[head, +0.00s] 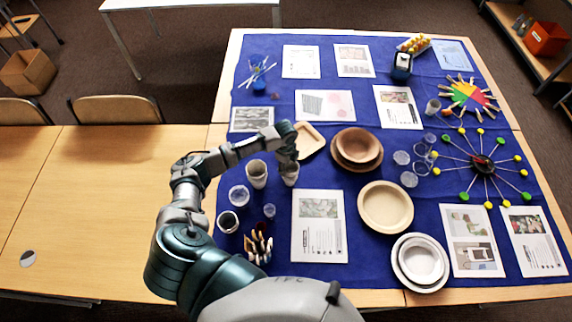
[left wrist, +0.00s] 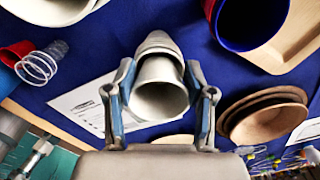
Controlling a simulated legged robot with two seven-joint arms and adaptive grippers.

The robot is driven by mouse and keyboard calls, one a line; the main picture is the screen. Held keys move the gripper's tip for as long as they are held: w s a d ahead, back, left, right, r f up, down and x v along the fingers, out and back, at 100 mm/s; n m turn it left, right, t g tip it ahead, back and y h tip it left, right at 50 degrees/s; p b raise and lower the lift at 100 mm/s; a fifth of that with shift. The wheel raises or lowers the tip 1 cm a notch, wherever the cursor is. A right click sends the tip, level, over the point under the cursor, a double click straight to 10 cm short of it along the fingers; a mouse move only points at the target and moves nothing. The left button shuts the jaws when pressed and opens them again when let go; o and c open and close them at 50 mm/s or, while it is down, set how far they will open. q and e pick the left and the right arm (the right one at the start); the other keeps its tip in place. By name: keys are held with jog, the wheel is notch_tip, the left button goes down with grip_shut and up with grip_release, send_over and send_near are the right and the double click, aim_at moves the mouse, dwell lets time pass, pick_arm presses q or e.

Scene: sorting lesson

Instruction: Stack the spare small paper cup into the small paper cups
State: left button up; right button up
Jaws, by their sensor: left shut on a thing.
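My left gripper (head: 289,158) is shut on a pale small paper cup (head: 290,176), near the left edge of the blue cloth. In the left wrist view, the cup (left wrist: 160,102) is between the two fingers of the gripper (left wrist: 159,72), its mouth towards the camera. More pale bands show beyond its rim; I cannot tell whether these are other cups nested with it. In the head view, other pale small paper cups (head: 257,172) stand upright just left of the gripper, apart from the held cup. My right gripper is not in view.
A clear cup (head: 239,195), a dark-mouthed cup (head: 228,222) and a holder of brushes (head: 258,246) stand nearby on the left. A printed sheet (head: 319,226) lies in front. Brown bowls (head: 358,147) and a tan plate (head: 385,207) are to the right. The wooden table at left is mostly bare.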

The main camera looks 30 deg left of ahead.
pick_arm(q)
jog(key=o, duration=0.7)
jog(key=shift+a, duration=0.3)
jog(key=shift+r, duration=0.4)
notch_tip(320, 180, up, 11)
jog(key=shift+r, duration=0.15)
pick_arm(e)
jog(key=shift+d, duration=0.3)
